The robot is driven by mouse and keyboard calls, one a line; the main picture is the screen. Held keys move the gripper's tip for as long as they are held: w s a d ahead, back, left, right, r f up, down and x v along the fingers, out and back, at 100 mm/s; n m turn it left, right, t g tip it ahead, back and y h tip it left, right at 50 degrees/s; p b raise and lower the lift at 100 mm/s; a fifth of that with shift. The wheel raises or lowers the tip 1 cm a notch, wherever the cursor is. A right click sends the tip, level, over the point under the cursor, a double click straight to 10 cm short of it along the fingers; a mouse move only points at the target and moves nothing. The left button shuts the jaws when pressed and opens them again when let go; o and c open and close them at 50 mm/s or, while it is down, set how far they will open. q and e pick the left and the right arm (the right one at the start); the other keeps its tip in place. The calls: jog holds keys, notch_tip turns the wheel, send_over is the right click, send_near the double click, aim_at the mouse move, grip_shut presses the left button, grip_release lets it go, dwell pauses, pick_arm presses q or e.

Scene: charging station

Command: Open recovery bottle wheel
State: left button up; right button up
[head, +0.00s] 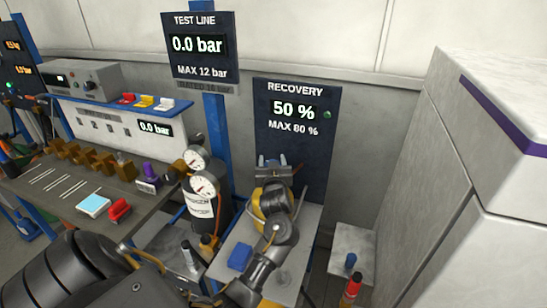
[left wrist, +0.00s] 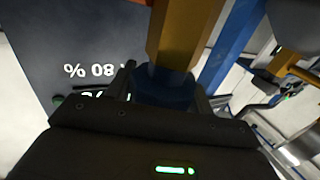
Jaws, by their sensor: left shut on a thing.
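In the left wrist view, a blue round piece, seemingly the recovery bottle's wheel (left wrist: 165,88), sits between the fingers of my left gripper (left wrist: 165,98). An orange-brown faceted part (left wrist: 180,35) adjoins it and runs out of the top of the picture. The gripper is shut on the blue piece. In the head view my left gripper (head: 273,162) is in front of the lower part of the RECOVERY panel (head: 298,150). The wheel cannot be made out there, and the arm covers much of that spot. My right gripper is not in view.
The panel reads 50 %, MAX 80 %. A TEST LINE panel (head: 197,88) reads 0.0 bar. Two gauges (head: 204,184) stand left of the arm, beside a bench with brass valves (head: 100,162). A blue box (head: 240,256) lies left of the forearm. A large grey cabinet (head: 430,190) bounds the right.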

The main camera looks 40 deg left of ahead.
pick_arm(q)
jog(key=n+g+y, duration=0.2)
jog(key=shift+g, duration=0.3)
jog(key=shift+s+a+n+g+y, duration=0.1)
jog(key=shift+s+n+g+y, duration=0.05)
jog(key=shift+n+g+y, duration=0.5)
jog(key=shift+s+a+n+g+y, duration=0.1)
jog(key=shift+n+g+y, duration=0.3)
jog(key=shift+g, duration=0.35)
jog(key=shift+r, duration=0.1)
jog(key=o, duration=1)
